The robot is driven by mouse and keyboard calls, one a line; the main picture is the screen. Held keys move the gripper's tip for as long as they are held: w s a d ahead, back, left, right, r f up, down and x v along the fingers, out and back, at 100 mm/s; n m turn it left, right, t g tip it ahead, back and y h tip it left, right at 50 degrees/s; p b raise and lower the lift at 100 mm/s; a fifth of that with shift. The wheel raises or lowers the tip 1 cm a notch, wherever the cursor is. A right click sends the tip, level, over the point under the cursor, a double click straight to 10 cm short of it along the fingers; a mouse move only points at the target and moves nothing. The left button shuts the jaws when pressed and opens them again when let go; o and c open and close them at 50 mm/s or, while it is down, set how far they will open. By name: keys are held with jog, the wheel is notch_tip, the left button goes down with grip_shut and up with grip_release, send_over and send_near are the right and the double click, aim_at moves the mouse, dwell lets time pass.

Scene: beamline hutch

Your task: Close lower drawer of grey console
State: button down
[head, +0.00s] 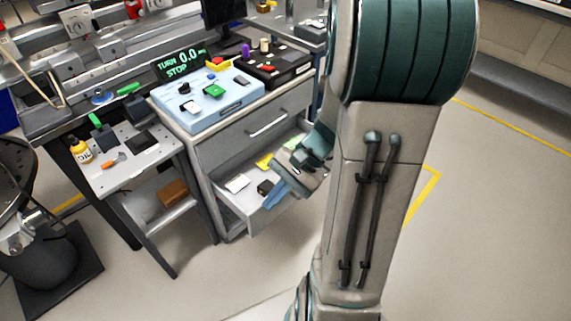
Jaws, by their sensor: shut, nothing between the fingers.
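The grey console (207,160) stands left of centre. Its upper drawer (270,125) is shut, with a light bar handle. Its lower drawer (258,222) is pulled out, and small items, white, dark and yellow-green, lie in it. My gripper (275,196) is at the right side of the open lower drawer, pointing down and left, with bluish fingers shut and empty. The fingers overlap the drawer's front right part in the picture; I cannot tell whether they touch it. My gripper and arm hide the drawer's right end and its handle.
A light blue control box (212,105) and a black box (275,70) sit on the console top. A dark stool (15,170) is at far left. The floor in front is clear.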

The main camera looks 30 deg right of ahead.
jog(key=w+d+f+m+t+h+b, duration=0.15)
jog(key=d+f+m+t+b, duration=0.35)
jog(key=d+f+m+t, duration=0.55)
jog(key=w+d+f+m+t+h+b, duration=0.1)
jog(key=w+d+f+m+t+b, duration=0.35)
jog(key=d+f+m, duration=0.85)
jog(key=w+a+n+t+b, duration=0.1)
jog(key=w+a, duration=0.2)
jog(key=w, duration=0.2)
jog(key=w+a+f+n+t+b, duration=0.1)
jog(key=w+a, duration=0.2)
jog(key=w, duration=0.3)
jog(key=shift+t, duration=0.4)
jog(key=shift+w+f, duration=0.1)
jog(key=shift+w, duration=0.05)
